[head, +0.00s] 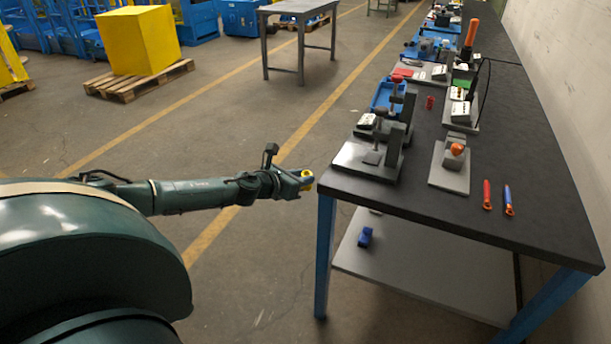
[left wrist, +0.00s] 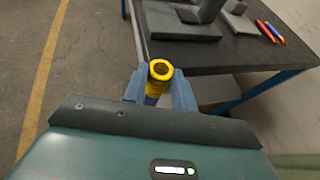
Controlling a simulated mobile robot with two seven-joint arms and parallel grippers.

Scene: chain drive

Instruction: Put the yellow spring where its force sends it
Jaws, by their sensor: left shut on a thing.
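The yellow spring (left wrist: 160,71) stands between the two blue-grey fingers of my left gripper (left wrist: 161,92) in the left wrist view. The gripper is shut on it. In the head view, my left gripper (head: 304,181) is just off the left edge of the dark workbench, and only a little of the spring (head: 307,174) shows at its tip. A press-like device (head: 387,145) with a grey base stands near that bench edge. A second grey device with an orange knob (head: 457,149) stands to its right. My right gripper is not in view.
The workbench (head: 420,196) has a bare strip at its near end. A red tool (head: 487,195) and a blue tool (head: 508,200) lie at the right. A lower shelf (head: 400,270) holds a small blue object (head: 365,237).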

